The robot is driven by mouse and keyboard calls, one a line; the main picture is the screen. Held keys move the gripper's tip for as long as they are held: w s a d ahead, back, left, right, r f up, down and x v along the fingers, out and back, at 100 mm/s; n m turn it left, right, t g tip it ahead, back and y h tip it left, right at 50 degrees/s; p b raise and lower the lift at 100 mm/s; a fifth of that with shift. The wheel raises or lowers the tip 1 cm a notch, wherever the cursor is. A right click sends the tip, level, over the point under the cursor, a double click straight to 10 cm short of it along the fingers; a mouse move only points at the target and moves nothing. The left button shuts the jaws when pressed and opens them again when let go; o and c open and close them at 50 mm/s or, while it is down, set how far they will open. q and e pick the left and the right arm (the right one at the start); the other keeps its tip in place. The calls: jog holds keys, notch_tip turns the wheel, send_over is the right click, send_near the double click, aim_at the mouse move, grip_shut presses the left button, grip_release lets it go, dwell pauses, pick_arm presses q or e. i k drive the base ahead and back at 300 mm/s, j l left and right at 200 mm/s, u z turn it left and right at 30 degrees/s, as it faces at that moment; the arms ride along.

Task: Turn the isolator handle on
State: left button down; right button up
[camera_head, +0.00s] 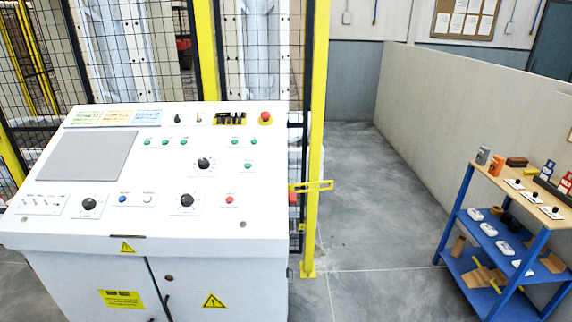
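A white control console (262,212) with a sloped panel fills the left and middle of the view. Its panel carries a large black rotary knob at the upper middle (204,163), another at the lower middle (186,200) and another at the lower left (88,203). A small black selector (178,118) sits near the top edge. I cannot tell which of these is the isolator handle, and their switch positions are too small to read. Neither of my grippers is in view.
A yellow-framed mesh fence (316,130) stands behind and right of the console, with a yellow latch (311,186). A blue shelf cart (460,200) with small items stands at the right by a low grey wall (450,110). The floor between (375,215) is clear.

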aim_at(291, 195)
jog(key=l+u, duration=0.45)
jog(key=l, duration=1.1)
jog(key=i+l, duration=0.15)
jog(key=i, duration=0.45)
jog(key=i+l+u, duration=0.1)
jog(key=i, duration=0.5)
